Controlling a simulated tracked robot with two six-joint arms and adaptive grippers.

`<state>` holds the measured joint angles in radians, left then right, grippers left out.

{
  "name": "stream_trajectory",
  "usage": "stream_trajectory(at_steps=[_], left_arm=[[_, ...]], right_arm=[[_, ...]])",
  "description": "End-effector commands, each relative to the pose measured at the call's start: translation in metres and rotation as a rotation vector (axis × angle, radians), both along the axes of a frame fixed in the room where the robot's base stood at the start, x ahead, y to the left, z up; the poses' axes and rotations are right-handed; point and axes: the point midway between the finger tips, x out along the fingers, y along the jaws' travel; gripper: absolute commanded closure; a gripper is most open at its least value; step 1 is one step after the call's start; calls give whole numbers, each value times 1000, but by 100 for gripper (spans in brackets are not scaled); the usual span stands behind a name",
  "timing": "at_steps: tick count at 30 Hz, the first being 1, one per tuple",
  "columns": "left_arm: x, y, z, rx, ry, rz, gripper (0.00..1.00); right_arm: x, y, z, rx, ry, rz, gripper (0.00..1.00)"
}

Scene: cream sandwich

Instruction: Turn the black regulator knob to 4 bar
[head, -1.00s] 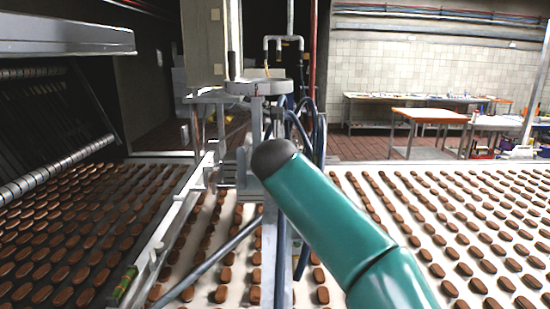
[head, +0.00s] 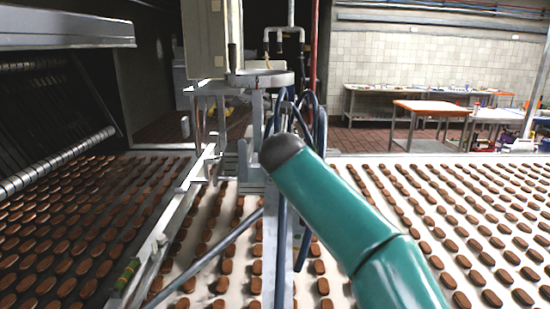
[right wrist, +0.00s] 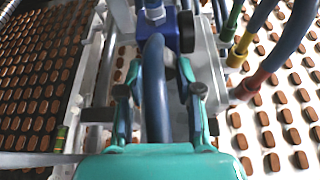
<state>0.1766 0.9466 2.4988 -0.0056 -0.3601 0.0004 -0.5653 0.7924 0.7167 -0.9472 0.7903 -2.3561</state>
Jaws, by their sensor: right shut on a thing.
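In the right wrist view a blue regulator body (right wrist: 155,30) with a dark round part (right wrist: 187,31) on its right side sits ahead of my right gripper (right wrist: 159,72). The two dark-tipped fingers are closed in on either side of a dark knob (right wrist: 170,66), shut on it. A thick blue hose (right wrist: 155,95) crosses in front and hides most of the knob, so its setting cannot be read. No gauge reading is legible. In the head view my teal right arm reaches to the machine frame and hides its gripper. My left gripper is not in view.
Blue hoses (head: 320,130) hang beside the metal frame (head: 262,79). In the right wrist view, hoses with red, yellow and green fittings (right wrist: 244,90) are close on the right. Conveyors with rows of brown biscuits (head: 455,205) lie on both sides. Tables (head: 430,108) stand far back.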

Motion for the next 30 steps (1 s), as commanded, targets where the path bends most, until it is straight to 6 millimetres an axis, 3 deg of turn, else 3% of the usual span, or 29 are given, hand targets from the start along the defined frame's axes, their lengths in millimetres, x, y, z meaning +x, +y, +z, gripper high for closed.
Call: stream_trajectory(at_steps=[5, 12, 13, 18, 30], left_arm=[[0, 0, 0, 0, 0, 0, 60], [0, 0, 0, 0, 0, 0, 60], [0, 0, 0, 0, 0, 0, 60], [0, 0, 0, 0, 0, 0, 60], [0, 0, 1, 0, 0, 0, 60]], right_arm=[[0, -1, 1, 141, -1, 0, 100], [0, -1, 1, 149, -2, -1, 100], [0, -1, 1, 149, -2, -1, 64], [0, -1, 1, 148, -2, -1, 40], [-4, -2, 3, 146, -2, 0, 40]])
